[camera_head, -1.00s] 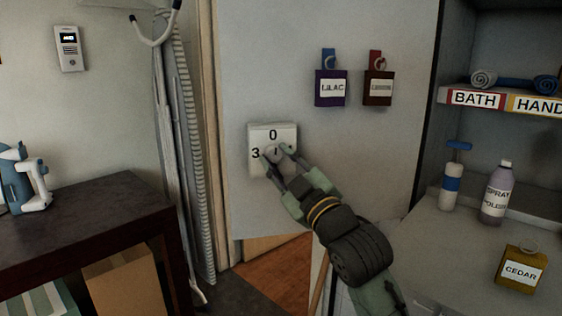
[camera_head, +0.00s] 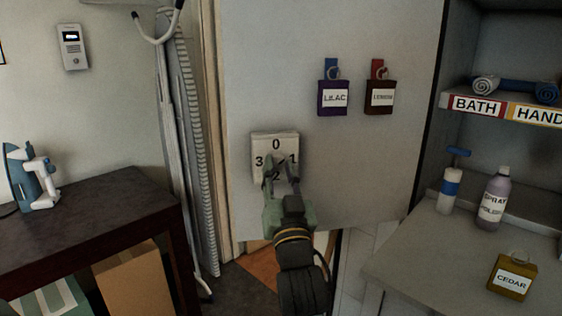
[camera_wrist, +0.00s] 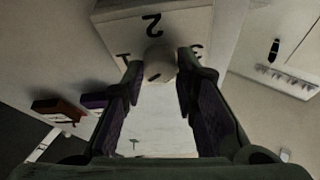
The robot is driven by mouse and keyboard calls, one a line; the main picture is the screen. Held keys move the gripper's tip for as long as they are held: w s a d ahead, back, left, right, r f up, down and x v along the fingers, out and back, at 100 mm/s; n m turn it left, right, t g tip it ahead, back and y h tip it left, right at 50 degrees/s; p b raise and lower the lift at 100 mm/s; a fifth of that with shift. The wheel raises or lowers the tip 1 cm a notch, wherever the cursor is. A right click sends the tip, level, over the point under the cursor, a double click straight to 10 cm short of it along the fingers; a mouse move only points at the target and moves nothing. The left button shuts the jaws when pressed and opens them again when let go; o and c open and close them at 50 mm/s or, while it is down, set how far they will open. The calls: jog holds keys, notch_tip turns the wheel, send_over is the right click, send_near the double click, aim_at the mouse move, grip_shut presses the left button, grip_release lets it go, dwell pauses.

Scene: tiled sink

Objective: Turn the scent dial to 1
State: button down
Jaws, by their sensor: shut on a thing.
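The scent dial's white square plate (camera_head: 262,148) is on the pale wall panel, with 0 at the top, 1 at the right, 2 at the bottom and 3 at the left. My gripper (camera_head: 279,171) reaches up to it from below and is shut on the dial's round knob. The wrist view shows the knob (camera_wrist: 159,65) between the two fingertips (camera_wrist: 160,72), with 2, 1 and 3 visible around it. A small dark mark shows on the knob, but I cannot tell which number it points to. The fingers hide most of the knob in the head view.
A purple LILAC tag (camera_head: 333,98) and a dark red tag (camera_head: 380,97) hang right of the dial. A dark table (camera_head: 80,215) with an iron is at left.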

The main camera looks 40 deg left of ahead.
jog(key=m, duration=0.1)
jog(key=m+t+h+p, duration=0.1)
jog(key=m, duration=0.1)
jog(key=m+h+p, duration=0.1)
jog(key=m, duration=0.1)
jog(key=shift+s+a+r+t, duration=0.1)
jog(key=shift+s+a+t, duration=0.15)
jog(key=shift+t, duration=0.15)
jog(key=shift+m+t+h+p, duration=0.4)
jog(key=shift+m+h, duration=1.1)
jog(key=shift+m, duration=1.1)
jog(key=c, duration=1.3)
grip_release()
jog(key=shift+r, duration=0.15)
notch_tip(320, 180, up, 10)
jog(key=shift+f, duration=0.15)
